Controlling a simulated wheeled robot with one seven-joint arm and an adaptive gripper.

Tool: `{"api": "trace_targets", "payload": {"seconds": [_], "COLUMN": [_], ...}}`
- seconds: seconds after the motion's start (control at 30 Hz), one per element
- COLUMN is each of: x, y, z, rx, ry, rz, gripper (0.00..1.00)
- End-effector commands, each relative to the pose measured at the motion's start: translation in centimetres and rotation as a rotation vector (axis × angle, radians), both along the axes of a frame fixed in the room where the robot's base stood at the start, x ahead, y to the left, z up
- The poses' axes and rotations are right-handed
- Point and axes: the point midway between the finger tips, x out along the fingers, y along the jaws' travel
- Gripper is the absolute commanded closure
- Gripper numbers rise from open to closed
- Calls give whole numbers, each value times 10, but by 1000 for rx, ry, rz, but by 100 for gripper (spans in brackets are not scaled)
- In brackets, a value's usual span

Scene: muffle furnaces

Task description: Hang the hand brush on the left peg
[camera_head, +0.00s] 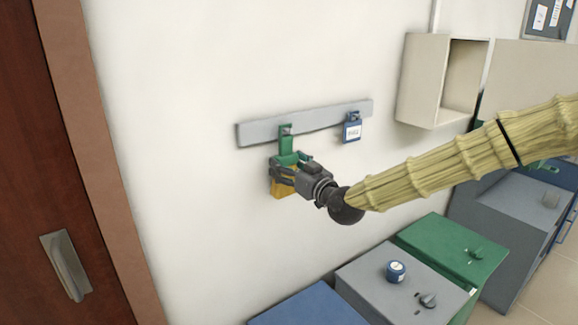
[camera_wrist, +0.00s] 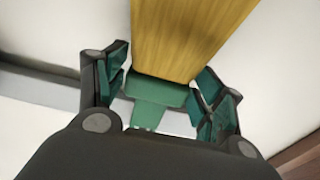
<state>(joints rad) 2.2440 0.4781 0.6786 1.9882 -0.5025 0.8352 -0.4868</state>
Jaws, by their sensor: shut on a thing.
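The hand brush has a green handle (camera_head: 286,142) at the top and yellow bristles (camera_head: 284,188) hanging below. My gripper (camera_head: 283,168) is shut on it near the wall. The handle's top end overlaps the left part of the grey peg rail (camera_head: 320,119), with a small grey peg-like spot at its upper end. I cannot tell whether the peg goes through the handle. In the wrist view the bristles (camera_wrist: 188,38) and green body (camera_wrist: 160,95) lie between the two fingers (camera_wrist: 162,90). The fingers hide part of the brush.
A blue-and-white tag or padlock (camera_head: 352,129) hangs at the rail's right end. An open beige wall box (camera_head: 424,80) is further right. Grey (camera_head: 375,275), green (camera_head: 440,240) and blue (camera_head: 305,308) furnace tops stand below. A brown door (camera_head: 45,150) is at left.

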Motion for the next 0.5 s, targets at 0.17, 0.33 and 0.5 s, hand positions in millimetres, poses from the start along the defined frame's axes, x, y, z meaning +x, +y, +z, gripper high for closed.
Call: {"api": "trace_targets", "payload": {"seconds": [0.17, 0.33, 0.5], "x": [0, 0, 0], "y": [0, 0, 0], "z": [0, 0, 0], "rx": [0, 0, 0], "ry": [0, 0, 0], "rz": [0, 0, 0], "gripper": [22, 6, 6]}}
